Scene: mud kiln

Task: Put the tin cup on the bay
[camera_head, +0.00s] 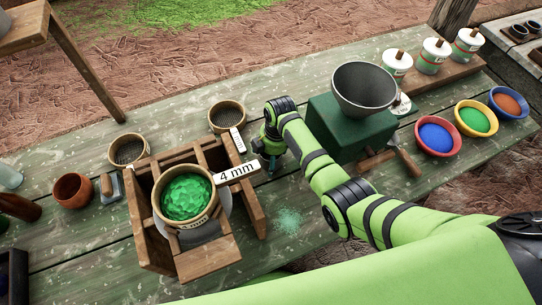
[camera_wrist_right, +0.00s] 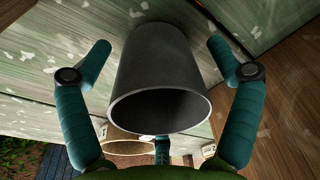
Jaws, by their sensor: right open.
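The tin cup (camera_wrist_right: 160,75) is a plain dark grey cup in the right wrist view, with its open mouth toward the camera. It stands between the spread fingers of my right gripper (camera_wrist_right: 160,48), with gaps on both sides. In the head view my right gripper (camera_head: 271,155) is low over the table, right of the wooden sieve stand; the cup is hidden there by the gripper and arm. No place in view is clearly marked as the bay. My left gripper is not in view.
The wooden stand (camera_head: 150,245) holds a sieve of green grains (camera_head: 187,197) with a 4 mm tag. A green box with a grey hopper (camera_head: 364,90) stands right of my gripper. Bowls of blue (camera_head: 435,138), green and orange powder are at right. Spilled green powder (camera_head: 288,221) lies in front.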

